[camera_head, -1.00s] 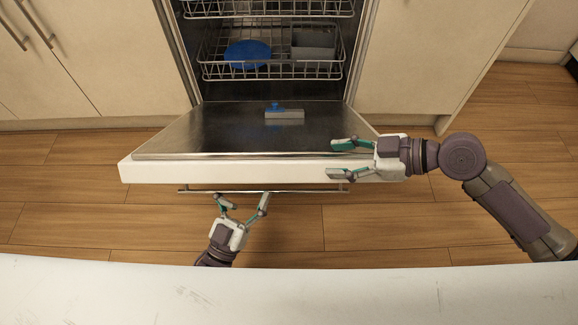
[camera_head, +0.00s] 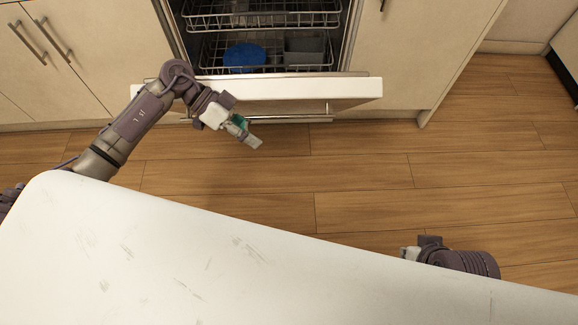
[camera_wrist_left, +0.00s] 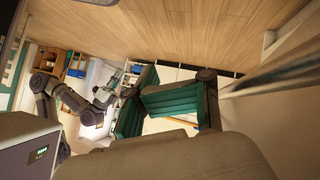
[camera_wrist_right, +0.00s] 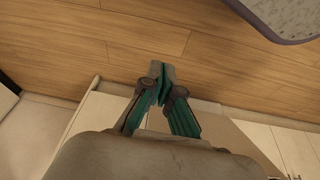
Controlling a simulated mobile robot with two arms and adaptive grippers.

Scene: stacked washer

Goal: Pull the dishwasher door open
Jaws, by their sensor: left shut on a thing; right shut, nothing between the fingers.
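The dishwasher door (camera_head: 300,90) is part open, its white top edge across the lower rack, its inner face hidden. A metal bar handle (camera_head: 300,117) runs along the door's outer side. My left gripper (camera_head: 248,133) reaches in from the left and overlaps the handle, fingers pointing down and right. In the left wrist view its fingers (camera_wrist_left: 155,105) show, with a blurred pale edge to the right; the grip point itself is unclear. My right gripper (camera_head: 408,253) is low on the right, mostly hidden behind my white body. In the right wrist view its fingertips (camera_wrist_right: 160,80) meet, empty.
A blue dish (camera_head: 245,56) and a grey basket (camera_head: 305,50) sit in the lower rack (camera_head: 215,58). Cabinets with bar handles (camera_head: 50,40) flank the dishwasher. The wood floor (camera_head: 370,170) before the door is clear.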

